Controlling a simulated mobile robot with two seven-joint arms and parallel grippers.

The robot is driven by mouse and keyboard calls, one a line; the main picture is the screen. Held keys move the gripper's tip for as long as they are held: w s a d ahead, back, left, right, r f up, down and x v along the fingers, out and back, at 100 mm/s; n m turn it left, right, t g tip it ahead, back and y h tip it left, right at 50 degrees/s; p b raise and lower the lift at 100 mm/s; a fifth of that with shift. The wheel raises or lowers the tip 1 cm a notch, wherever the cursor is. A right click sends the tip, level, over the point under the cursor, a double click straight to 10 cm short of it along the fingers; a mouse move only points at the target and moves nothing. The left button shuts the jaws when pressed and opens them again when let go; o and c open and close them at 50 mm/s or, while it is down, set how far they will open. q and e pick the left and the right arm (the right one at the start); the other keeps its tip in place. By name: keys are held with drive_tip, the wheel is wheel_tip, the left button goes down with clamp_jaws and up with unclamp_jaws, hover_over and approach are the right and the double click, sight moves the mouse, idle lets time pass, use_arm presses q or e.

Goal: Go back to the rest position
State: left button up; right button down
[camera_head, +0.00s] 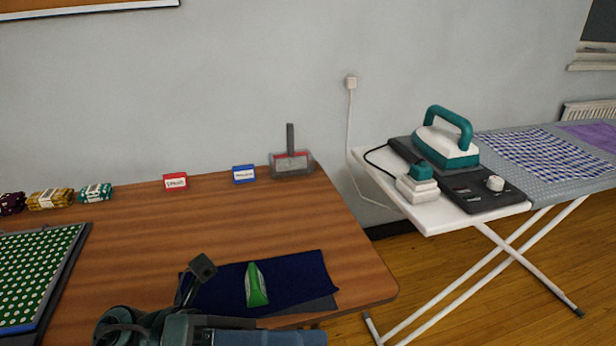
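Part of one of my dark grey arms shows at the bottom left of the head view, low over the front of the wooden table (200,225). Its blue-grey link lies to the right, so I take it as my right arm. A dark block-like tip stands up beside the left edge of a navy cloth (300,270). I see nothing held, but whether the fingers are open or shut is unclear. My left gripper is not in view.
A green and white item (256,285) lies on the cloth. A green dotted cloth (35,270) is at left. An iron (447,147) stands right. The table's middle is clear.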

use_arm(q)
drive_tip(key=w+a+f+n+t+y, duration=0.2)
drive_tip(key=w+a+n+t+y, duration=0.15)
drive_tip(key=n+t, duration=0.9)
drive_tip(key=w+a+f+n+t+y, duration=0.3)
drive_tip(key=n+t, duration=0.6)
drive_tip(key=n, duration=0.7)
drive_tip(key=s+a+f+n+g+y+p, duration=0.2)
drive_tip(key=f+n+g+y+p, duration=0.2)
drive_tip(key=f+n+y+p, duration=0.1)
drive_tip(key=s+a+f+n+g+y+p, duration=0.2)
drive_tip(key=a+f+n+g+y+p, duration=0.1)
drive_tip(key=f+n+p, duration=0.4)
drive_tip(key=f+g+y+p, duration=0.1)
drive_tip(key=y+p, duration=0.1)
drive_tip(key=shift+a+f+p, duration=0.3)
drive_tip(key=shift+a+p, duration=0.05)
use_arm(e)
drive_tip(key=r, duration=0.1)
drive_tip(key=r+g, duration=0.1)
drive_tip(key=r, duration=0.1)
drive_tip(key=r+g+h, duration=0.1)
drive_tip(key=shift+s+d+r+n, duration=0.2)
drive_tip(key=shift+d+n, duration=0.1)
drive_tip(key=shift+n, duration=0.1)
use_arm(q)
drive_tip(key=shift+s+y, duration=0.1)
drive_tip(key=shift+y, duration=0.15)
